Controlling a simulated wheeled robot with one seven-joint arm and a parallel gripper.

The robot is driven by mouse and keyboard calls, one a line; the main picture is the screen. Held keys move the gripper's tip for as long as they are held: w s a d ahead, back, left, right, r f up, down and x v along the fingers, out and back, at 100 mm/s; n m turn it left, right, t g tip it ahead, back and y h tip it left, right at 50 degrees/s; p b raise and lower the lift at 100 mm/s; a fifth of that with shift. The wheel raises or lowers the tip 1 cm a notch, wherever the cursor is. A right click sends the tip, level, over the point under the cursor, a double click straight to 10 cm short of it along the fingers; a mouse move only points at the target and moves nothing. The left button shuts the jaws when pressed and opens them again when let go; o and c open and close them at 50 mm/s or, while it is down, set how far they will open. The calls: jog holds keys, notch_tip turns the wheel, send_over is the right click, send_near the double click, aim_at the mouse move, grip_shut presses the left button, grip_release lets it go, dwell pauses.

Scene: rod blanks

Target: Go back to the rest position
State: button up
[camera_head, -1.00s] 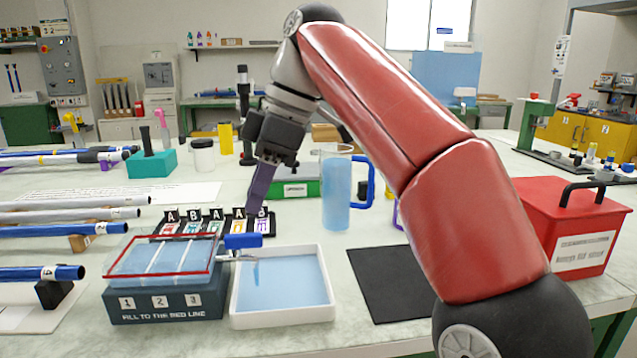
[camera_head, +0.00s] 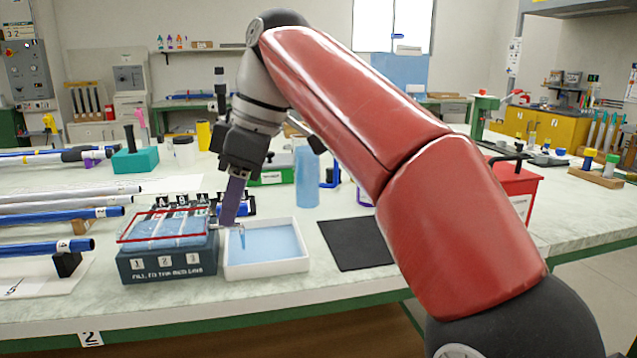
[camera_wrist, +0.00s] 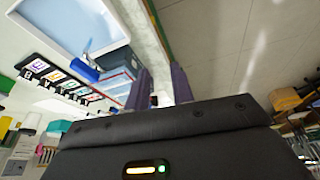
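My gripper (camera_head: 229,221) points down in the head view, in front of the inner corner where the box and the white tray meet. In the wrist view its two purple fingers (camera_wrist: 160,72) stand apart with nothing between them, so it is open and empty. In the head view the fingers overlap, and I cannot tell how high the tips are above the table. My red arm crosses the right half of the picture.
A dark box (camera_head: 168,266) with a red-rimmed clear top stands beside a white tray (camera_head: 265,271) of blue liquid. A lettered rack (camera_head: 187,203) is partly hidden behind. A blue jug (camera_head: 307,180), black mat (camera_head: 352,255) and red box (camera_head: 522,184) stand right; rods (camera_head: 62,228) lie left.

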jog(key=s+d+f+m+t+h, duration=0.1)
jog(key=s+d+f+m+t, duration=0.1)
jog(key=s+d+f+m, duration=0.2)
jog(key=s+d+f+m+t+h, duration=0.1)
jog(key=s+d+f+m, duration=0.4)
jog(key=d+f, duration=0.8)
jog(key=s+d+f+m+t+h, duration=0.2)
jog(key=s+d+f+m, duration=0.2)
jog(key=d+f+m, duration=0.4)
jog(key=shift+s+d+f+m+t, duration=0.25)
jog(key=shift+d+m+t, duration=0.15)
jog(key=shift+d+m, duration=0.55)
